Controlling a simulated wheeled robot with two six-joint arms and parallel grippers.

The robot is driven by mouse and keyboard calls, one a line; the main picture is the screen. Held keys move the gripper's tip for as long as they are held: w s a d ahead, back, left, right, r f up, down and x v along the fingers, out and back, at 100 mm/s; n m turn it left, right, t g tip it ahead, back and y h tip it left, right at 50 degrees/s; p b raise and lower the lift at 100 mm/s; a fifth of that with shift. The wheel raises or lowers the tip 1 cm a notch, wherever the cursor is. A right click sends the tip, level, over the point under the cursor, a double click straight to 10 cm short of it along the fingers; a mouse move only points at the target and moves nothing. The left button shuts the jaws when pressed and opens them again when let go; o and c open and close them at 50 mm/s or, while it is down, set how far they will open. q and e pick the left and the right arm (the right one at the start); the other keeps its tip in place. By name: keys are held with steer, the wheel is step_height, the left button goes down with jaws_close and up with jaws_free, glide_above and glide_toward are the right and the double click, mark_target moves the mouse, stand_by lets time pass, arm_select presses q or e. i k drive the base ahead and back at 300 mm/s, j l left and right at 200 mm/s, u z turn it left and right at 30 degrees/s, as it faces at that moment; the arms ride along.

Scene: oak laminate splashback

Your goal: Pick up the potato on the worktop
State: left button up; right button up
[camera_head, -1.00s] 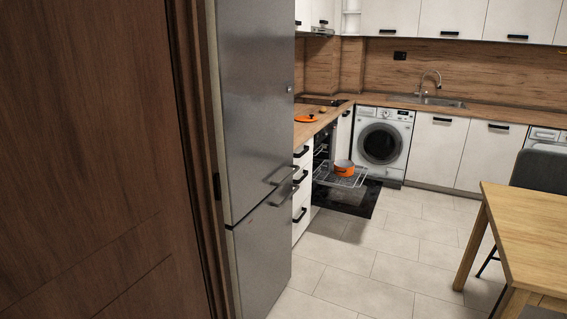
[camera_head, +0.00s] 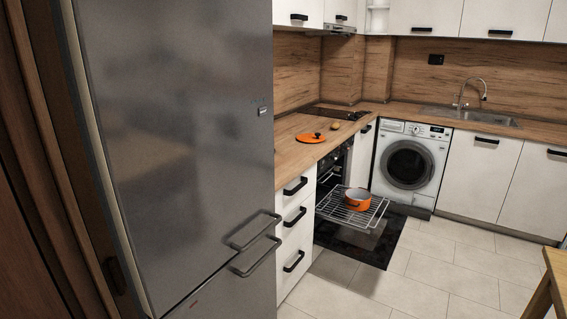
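A small yellowish-brown potato (camera_head: 335,126) lies on the wooden worktop (camera_head: 290,151), behind an orange lid and in front of the dark hob. It is small and far off in this view. The fridge stands between me and the left part of the worktop. Neither of my grippers shows in the head view.
The steel fridge (camera_head: 180,150) fills the left. An orange lid (camera_head: 311,138) lies on the worktop. The oven door (camera_head: 350,236) is open, with a rack (camera_head: 372,213) pulled out holding an orange pot (camera_head: 357,198). A table (camera_head: 545,280) corner is at right. Floor between is clear.

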mark_target(335, 125)
steer(key=i+l+u, duration=0.25)
steer(key=i+l, duration=1.3)
steer(key=l, duration=0.15)
steer(key=i+l+u, duration=0.1)
steer(key=l, duration=0.2)
steer(key=i+l, duration=0.2)
steer(key=l, duration=0.15)
steer(key=i+l, duration=0.2)
steer(key=i+l+u, duration=0.1)
steer(key=l, duration=0.35)
steer(key=i+l, duration=0.2)
steer(key=l, duration=0.15)
steer(key=i+l, duration=0.15)
steer(key=l, duration=0.3)
steer(key=i+l+u, duration=0.15)
steer(key=l, duration=0.3)
steer(key=i+l, duration=0.1)
steer(key=l, duration=0.4)
steer(key=i+l+u, duration=0.1)
steer(key=l, duration=0.35)
steer(key=i+l, duration=0.15)
steer(key=l, duration=0.35)
steer(key=u, duration=0.05)
